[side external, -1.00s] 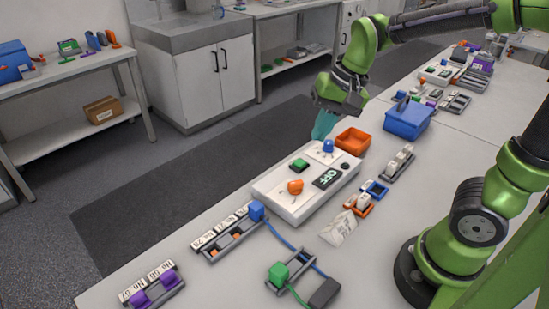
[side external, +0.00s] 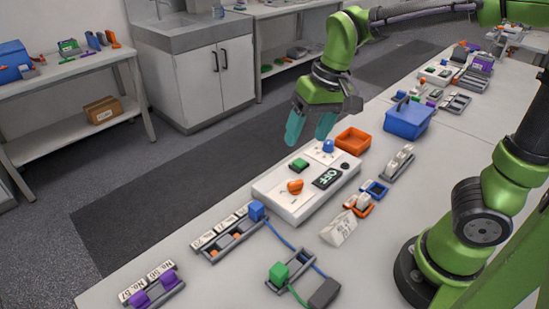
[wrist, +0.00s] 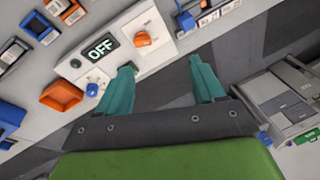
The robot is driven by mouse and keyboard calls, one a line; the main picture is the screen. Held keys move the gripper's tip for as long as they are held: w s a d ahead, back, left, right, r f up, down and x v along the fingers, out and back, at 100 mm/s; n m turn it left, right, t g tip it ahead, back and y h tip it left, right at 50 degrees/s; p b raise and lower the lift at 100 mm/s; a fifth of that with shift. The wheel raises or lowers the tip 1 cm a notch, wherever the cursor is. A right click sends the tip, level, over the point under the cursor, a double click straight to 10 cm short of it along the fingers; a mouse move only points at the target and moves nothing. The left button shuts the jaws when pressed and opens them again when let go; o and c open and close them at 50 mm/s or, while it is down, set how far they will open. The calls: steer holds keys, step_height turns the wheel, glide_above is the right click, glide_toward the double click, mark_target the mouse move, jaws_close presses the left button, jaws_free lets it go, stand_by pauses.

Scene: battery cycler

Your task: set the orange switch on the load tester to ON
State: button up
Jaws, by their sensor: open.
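The load tester (side external: 310,205) is a white box on the bench in the side view, and its panel also shows in the wrist view (wrist: 119,60). Its orange switch (side external: 295,187) is on the front part of the panel and shows in the wrist view (wrist: 142,39). The display (side external: 327,178) reads OFF, also in the wrist view (wrist: 100,49). A green button (side external: 299,164) and a blue knob (side external: 328,146) are on the same panel. My gripper (side external: 310,138) is open and empty, above the tester's back edge, apart from the switch.
An orange tray (side external: 353,139) and a blue box (side external: 408,120) stand behind the tester. A grey rack with a blue block (side external: 257,211) lies in front left. A green block (side external: 279,274) with cables sits in front. The air over the panel is clear.

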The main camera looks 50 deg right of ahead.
steer(key=w+f+g+h, duration=0.1)
steer(key=w+g, duration=0.1)
steer(key=w, duration=0.2)
steer(key=m, duration=0.1)
glide_toward(295, 185)
steer(key=shift+h, duration=0.4)
steer(key=f, duration=0.5)
steer(key=w+f, duration=0.1)
steer(key=f, duration=0.2)
steer(key=shift+w+d+f, duration=0.15)
steer(key=shift+d+f, duration=0.05)
steer(key=shift+f, duration=0.2)
